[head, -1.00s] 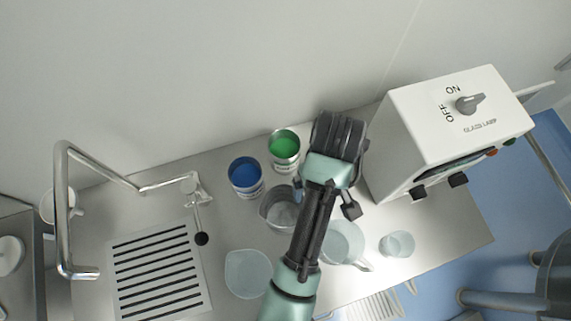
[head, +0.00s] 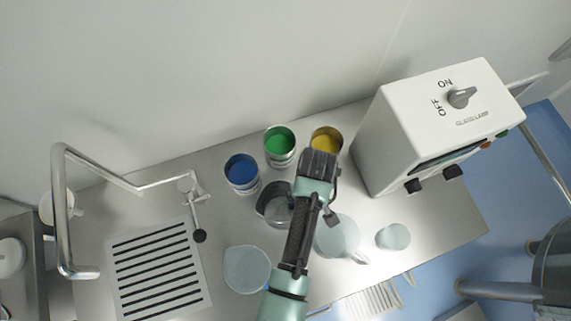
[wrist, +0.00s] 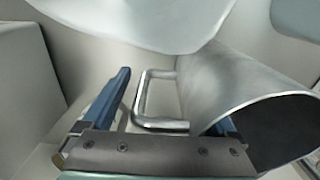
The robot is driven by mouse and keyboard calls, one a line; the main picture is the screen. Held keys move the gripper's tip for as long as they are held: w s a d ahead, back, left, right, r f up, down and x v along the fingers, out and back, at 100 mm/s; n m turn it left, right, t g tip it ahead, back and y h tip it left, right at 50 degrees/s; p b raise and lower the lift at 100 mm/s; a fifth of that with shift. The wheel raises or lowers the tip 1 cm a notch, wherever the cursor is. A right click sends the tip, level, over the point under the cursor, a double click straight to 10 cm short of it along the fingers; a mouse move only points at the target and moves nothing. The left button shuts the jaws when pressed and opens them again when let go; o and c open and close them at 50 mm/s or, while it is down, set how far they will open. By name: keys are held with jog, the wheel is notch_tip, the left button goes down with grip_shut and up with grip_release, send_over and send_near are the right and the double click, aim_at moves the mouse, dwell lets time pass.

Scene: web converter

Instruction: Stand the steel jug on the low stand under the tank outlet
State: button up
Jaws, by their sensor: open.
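The steel jug (head: 268,208) stands upright on the steel counter, in front of the blue and green cans, partly hidden by my arm. My gripper (head: 312,182) is just to its right in the head view, its fingers mostly hidden. In the wrist view the jug (wrist: 205,75) fills the right side, its dark mouth at the lower right. Its bar handle (wrist: 142,98) lies between the open fingers of my gripper (wrist: 174,98). The right finger is partly hidden by the jug.
Blue (head: 241,172), green (head: 280,145) and yellow (head: 326,140) cans stand behind. Clear jugs (head: 247,270) (head: 338,236) and a clear cup (head: 393,237) stand in front and right. A white switch box (head: 440,130) is right; a bent pipe (head: 62,200) and slotted grate (head: 158,270) are left.

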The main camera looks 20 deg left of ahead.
jog(key=shift+f, duration=0.2)
grip_shut()
dwell(0.3)
jog(key=shift+r, duration=0.1)
